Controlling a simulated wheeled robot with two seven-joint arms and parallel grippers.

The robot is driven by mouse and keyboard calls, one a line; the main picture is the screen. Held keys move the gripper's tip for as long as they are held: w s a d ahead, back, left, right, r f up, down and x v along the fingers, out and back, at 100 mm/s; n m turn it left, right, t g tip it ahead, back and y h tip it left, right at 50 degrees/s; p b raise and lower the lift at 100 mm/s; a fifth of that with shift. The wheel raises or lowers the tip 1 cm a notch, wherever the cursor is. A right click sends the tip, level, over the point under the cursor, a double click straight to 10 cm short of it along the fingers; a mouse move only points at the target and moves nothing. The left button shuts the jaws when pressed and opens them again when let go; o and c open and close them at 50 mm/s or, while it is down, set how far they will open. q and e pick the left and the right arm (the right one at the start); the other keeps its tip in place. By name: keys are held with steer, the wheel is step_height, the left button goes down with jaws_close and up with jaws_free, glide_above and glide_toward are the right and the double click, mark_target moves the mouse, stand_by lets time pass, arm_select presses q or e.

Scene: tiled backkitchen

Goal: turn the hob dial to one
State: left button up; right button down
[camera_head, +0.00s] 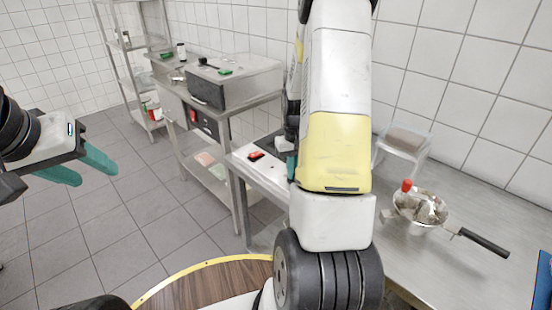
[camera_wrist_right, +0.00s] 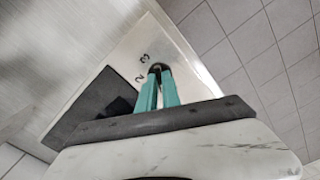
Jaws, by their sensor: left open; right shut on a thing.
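The hob dial (camera_wrist_right: 157,67) is a small dark knob on a pale panel in the right wrist view, with the digits 2 and 3 printed beside it. My right gripper (camera_wrist_right: 161,76) has its teal fingers shut on the dial, covering part of it. Which number the dial points to cannot be told. The dark hob plate (camera_wrist_right: 90,105) lies to the left of the fingers. In the head view my right arm hides most of the hob, and only a bit of teal finger (camera_head: 291,166) shows. My left gripper (camera_head: 97,177) is open and empty over the floor at the left.
A red and black item (camera_head: 256,155) lies near the hob. A steel box (camera_head: 235,80) stands on the table behind. Floor at left is clear.

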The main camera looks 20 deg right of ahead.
steer(key=m, duration=0.5)
steer(key=shift+m, duration=0.7)
steer(key=c, duration=1.5)
jaws_free()
steer(key=shift+c, duration=0.2)
steer(key=shift+r, duration=3.9)
